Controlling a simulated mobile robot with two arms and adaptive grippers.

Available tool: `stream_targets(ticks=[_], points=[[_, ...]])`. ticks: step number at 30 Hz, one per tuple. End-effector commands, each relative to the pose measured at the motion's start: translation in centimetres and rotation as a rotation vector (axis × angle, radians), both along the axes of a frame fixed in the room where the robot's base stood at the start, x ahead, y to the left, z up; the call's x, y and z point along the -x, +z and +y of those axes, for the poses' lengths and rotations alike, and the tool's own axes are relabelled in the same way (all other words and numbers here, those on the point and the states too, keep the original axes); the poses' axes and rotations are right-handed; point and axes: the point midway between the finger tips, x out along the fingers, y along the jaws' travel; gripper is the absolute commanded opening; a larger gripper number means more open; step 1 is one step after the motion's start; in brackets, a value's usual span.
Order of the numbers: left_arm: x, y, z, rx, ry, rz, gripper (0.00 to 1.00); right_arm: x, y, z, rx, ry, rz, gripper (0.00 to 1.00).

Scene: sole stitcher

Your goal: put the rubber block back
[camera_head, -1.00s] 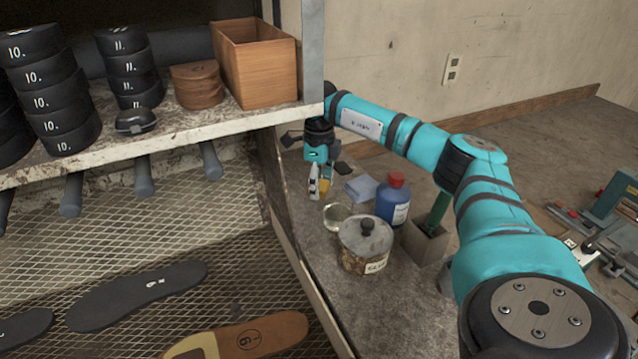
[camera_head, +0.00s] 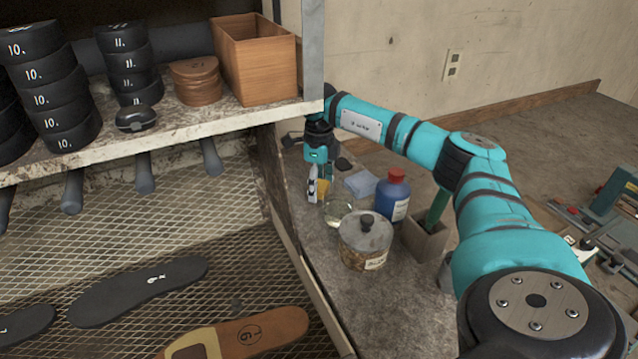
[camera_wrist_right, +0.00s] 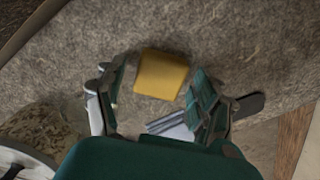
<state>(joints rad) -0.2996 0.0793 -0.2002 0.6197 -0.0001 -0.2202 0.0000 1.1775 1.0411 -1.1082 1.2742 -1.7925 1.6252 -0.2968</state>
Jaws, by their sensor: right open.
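The yellow rubber block (camera_wrist_right: 162,74) lies on the grey, worn bench top, between and just beyond the open fingers of my right gripper (camera_wrist_right: 158,88) in the right wrist view. The fingers stand apart on either side and do not visibly grip it. In the head view my right gripper (camera_head: 320,186) points down at the bench, and a small part of the yellow block (camera_head: 323,187) shows behind a finger. My left gripper is not in view.
Near the gripper are a light blue cloth (camera_head: 361,183), a dark flat item (camera_head: 343,163) and a glass dish (camera_head: 337,213). A blue bottle (camera_head: 392,197), lidded jar (camera_head: 365,243) and grey holder (camera_head: 425,240) stand nearer. The shelf (camera_head: 190,130) borders the bench on the left.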

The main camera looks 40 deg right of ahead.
Motion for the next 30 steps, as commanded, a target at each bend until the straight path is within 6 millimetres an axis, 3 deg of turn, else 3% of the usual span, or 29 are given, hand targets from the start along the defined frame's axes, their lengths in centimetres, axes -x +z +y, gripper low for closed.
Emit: stream_targets(ticks=[5, 12, 18, 23, 30], points=[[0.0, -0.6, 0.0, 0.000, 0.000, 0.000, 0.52, -0.1, 2.2, 0.0, 0.000, 0.000, -0.004, 0.70], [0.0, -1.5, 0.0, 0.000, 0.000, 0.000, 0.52, -0.1, 7.5, 0.0, -0.001, 0.000, -0.006, 0.70], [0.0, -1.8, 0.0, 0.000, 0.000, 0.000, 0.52, -0.1, 10.9, 0.0, 0.000, 0.000, -0.003, 0.70], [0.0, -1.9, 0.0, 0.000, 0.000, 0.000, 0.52, 0.0, 12.0, 0.0, 0.000, -0.001, -0.001, 0.70], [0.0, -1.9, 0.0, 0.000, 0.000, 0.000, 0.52, 0.0, 12.2, 0.0, 0.000, -0.001, 0.000, 0.70]])
